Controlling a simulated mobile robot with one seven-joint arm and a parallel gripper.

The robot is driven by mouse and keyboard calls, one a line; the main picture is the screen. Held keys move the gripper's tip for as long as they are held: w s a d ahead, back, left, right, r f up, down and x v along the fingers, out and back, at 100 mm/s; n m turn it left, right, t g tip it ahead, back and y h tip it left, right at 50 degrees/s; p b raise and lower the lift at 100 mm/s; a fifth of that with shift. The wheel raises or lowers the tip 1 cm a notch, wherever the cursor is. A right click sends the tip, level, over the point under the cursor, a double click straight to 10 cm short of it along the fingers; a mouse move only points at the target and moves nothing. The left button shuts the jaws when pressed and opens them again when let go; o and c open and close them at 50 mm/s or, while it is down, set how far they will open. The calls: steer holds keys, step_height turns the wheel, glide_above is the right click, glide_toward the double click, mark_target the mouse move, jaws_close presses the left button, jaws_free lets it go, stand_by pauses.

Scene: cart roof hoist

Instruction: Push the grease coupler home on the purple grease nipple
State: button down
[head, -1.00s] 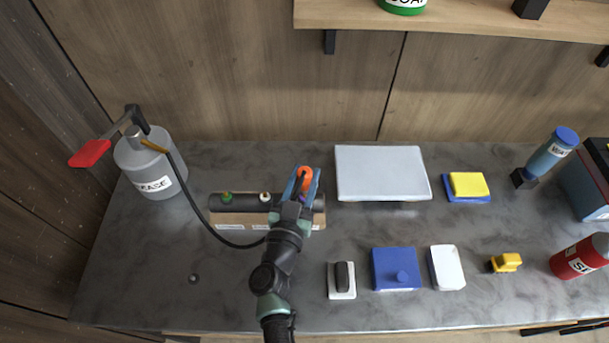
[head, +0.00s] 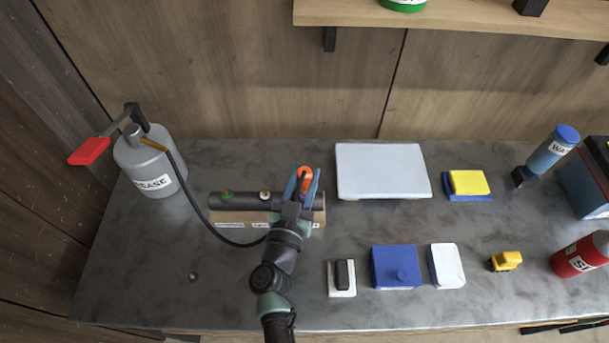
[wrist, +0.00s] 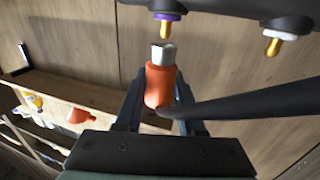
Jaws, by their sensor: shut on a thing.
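My gripper (head: 302,185) is shut on the orange grease coupler (wrist: 161,85), over the right end of the dark pipe (head: 243,201) in the head view. In the wrist view the coupler's bare metal mouth points at the purple grease nipple (wrist: 167,16), which has a brass tip. The mouth sits just short of that tip and a little to its left, with a small gap visible. A black hose (head: 197,207) runs from the coupler to the grey grease can (head: 150,163).
A white-collared nipple (wrist: 276,36) sits right of the purple one in the wrist view. A green one (head: 226,195) is at the pipe's left end. A pale flat box (head: 382,171) stands close right of my gripper. The counter's front left is mostly clear.

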steer(key=shift+f+b, duration=0.8)
steer(key=shift+f, duration=0.3)
steer(key=shift+c, duration=2.2)
jaws_free()
steer(key=shift+s, duration=0.15)
steer(key=p+v, duration=0.1)
steer(key=v, duration=1.1)
steer(key=shift+s, duration=0.35)
steer(key=shift+a, duration=0.1)
